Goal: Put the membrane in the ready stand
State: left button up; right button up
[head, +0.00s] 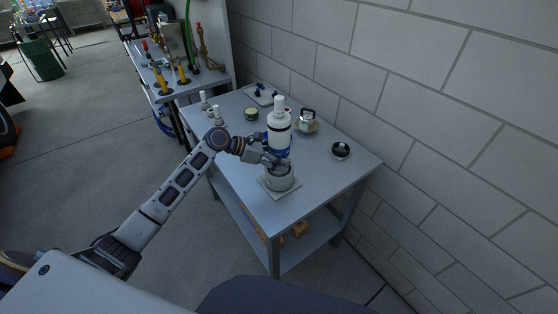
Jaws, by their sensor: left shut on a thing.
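The membrane (280,122) is a white upright tube with a narrow white top, a dark ring near its upper part and a blue band near its lower end. My left gripper (277,159) is shut on it at the lower part and partly hides it. Directly below in the picture is the ready stand (281,180), a round grey cup on a light square plate. The tube's lower end is hidden by the gripper, so I cannot tell whether it touches the cup. My right gripper is not in view.
On the grey table (321,182) are a dark round-topped object (341,150), a metal object with a dark handle (307,121), a green round tin (251,114), small white bottles (217,115) and a tray (262,95). A block wall borders the right. The table's front right is clear.

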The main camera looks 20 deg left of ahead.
pick_arm(q)
jog(key=shift+f, duration=0.95)
jog(key=o, duration=1.4)
jog(key=shift+f, duration=0.15)
jog(key=shift+b+v, duration=0.3)
jog(key=shift+v, duration=5.75)
